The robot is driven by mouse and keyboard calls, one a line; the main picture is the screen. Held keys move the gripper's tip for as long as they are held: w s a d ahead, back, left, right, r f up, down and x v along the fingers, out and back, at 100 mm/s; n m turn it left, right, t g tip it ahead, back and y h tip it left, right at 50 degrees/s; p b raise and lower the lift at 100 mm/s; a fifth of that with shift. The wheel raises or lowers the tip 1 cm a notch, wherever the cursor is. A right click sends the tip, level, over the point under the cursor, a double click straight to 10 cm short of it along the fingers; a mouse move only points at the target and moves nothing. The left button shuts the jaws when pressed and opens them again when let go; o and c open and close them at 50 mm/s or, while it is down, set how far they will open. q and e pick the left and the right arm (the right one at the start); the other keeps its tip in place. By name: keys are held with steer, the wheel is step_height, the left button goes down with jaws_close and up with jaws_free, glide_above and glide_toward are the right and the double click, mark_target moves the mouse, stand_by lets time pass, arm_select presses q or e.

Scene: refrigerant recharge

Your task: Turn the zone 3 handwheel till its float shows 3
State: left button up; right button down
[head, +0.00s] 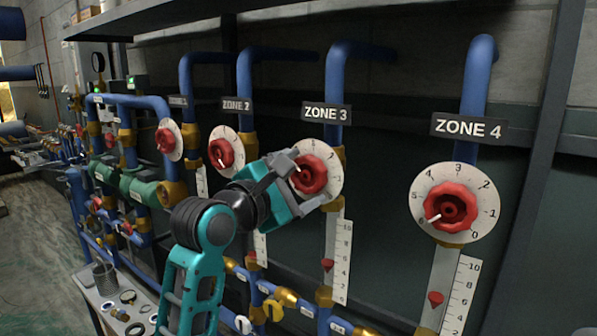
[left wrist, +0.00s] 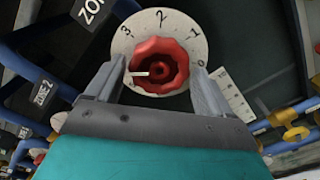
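The zone 3 handwheel (head: 311,174) is red, on a round white dial under the ZONE 3 sign (head: 326,112). My left gripper (head: 305,180) is at it, one finger on each side of the wheel. In the left wrist view the handwheel (left wrist: 158,68) sits between the two spread fingers; I cannot tell whether they touch it. Its white pointer points left, below the dial's 3. The zone 3 float (head: 328,265) is a red cone beside its scale (head: 341,262), between 4 and 6. My right gripper is not in view.
The zone 4 handwheel (head: 451,207) and its float (head: 435,299) are to the right. The zone 2 handwheel (head: 221,153) is close on the left. Blue pipes run behind and below. A small bench (head: 102,304) with loose parts stands at lower left.

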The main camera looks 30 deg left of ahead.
arm_select(q)
steer(key=shift+o, duration=0.8)
steer(key=shift+s, duration=0.2)
steer(key=s+p, duration=0.2)
steer(key=s, duration=0.4)
steer(key=shift+s+a, duration=0.25)
steer(key=shift+a, duration=0.2)
